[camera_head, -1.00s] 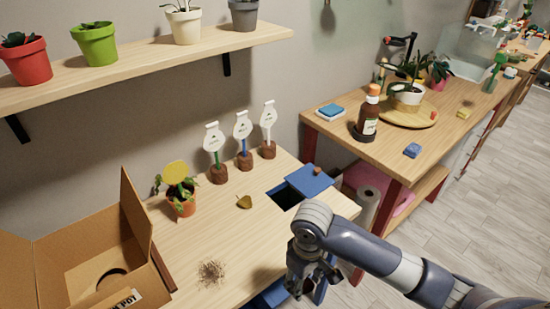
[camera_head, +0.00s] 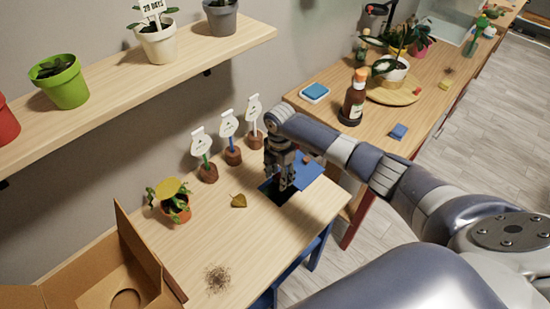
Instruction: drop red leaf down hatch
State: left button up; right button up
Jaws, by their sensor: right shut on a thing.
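My right gripper (camera_head: 283,184) points down over the dark hatch opening (camera_head: 270,194) in the light wooden table. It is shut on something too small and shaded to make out. The blue hatch lid (camera_head: 312,176) lies to the right of the opening, partly behind the gripper. I cannot make out a red leaf anywhere in the view. A yellow-brown leaf (camera_head: 238,201) lies on the table left of the opening. My left gripper is not in view.
A potted plant with a yellow leaf (camera_head: 173,206) and several white tags on brown bases (camera_head: 208,172) stand along the back. An open cardboard box (camera_head: 95,278) is at the left. Dark crumbs (camera_head: 217,278) lie near the front. A shelf (camera_head: 140,80) hangs above.

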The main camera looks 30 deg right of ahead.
jog(key=shift+w+d+r+n, duration=0.2)
jog(key=shift+w+d+n, duration=0.15)
jog(key=shift+w, duration=0.2)
jog(key=shift+s+f+b, duration=0.1)
jog(key=shift+f+b, duration=0.4)
jog(key=shift+b, duration=0.05)
jog(key=shift+f+b, duration=0.3)
jog(key=shift+f, duration=0.05)
pick_arm(q)
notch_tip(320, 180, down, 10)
jog(key=b, duration=0.8)
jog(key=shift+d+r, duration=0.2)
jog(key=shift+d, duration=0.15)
pick_arm(e)
notch_tip(320, 180, down, 11)
jog(key=shift+r, duration=0.15)
jog(key=o, duration=0.7)
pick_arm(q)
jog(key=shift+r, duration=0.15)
pick_arm(e)
jog(key=shift+r, duration=0.1)
